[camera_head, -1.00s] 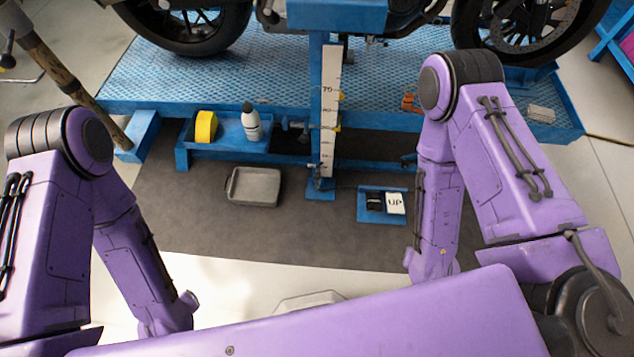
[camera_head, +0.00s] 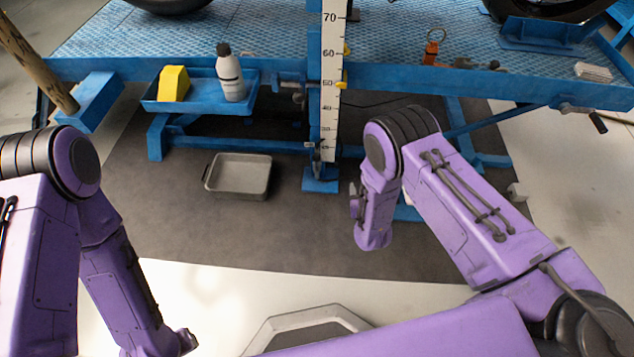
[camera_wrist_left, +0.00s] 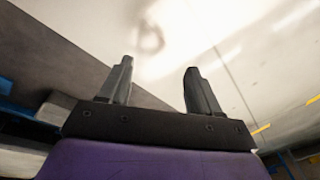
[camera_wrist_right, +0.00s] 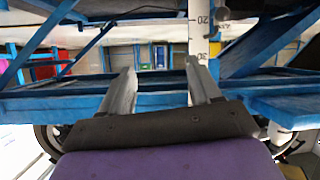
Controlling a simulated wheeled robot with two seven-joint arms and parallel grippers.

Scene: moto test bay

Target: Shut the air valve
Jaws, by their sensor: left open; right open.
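A small fitting with a grey body and a black lever (camera_head: 598,122) sticks out of the lift's front edge at the far right in the head view. It looks like the air valve, but I cannot be sure, nor tell its lever's setting. My right gripper (camera_wrist_right: 160,72) is open and empty in the right wrist view, facing blue lift beams and the white scale post. My left gripper (camera_wrist_left: 158,70) is open and empty in the left wrist view, over pale floor.
The blue lift (camera_head: 420,80) spans the view, with a scale post (camera_head: 331,90) at its middle. A side tray (camera_head: 205,105) holds a yellow block (camera_head: 173,84) and a bottle (camera_head: 230,72). A grey pan (camera_head: 238,175) lies on the dark mat. Floor at right is mostly clear.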

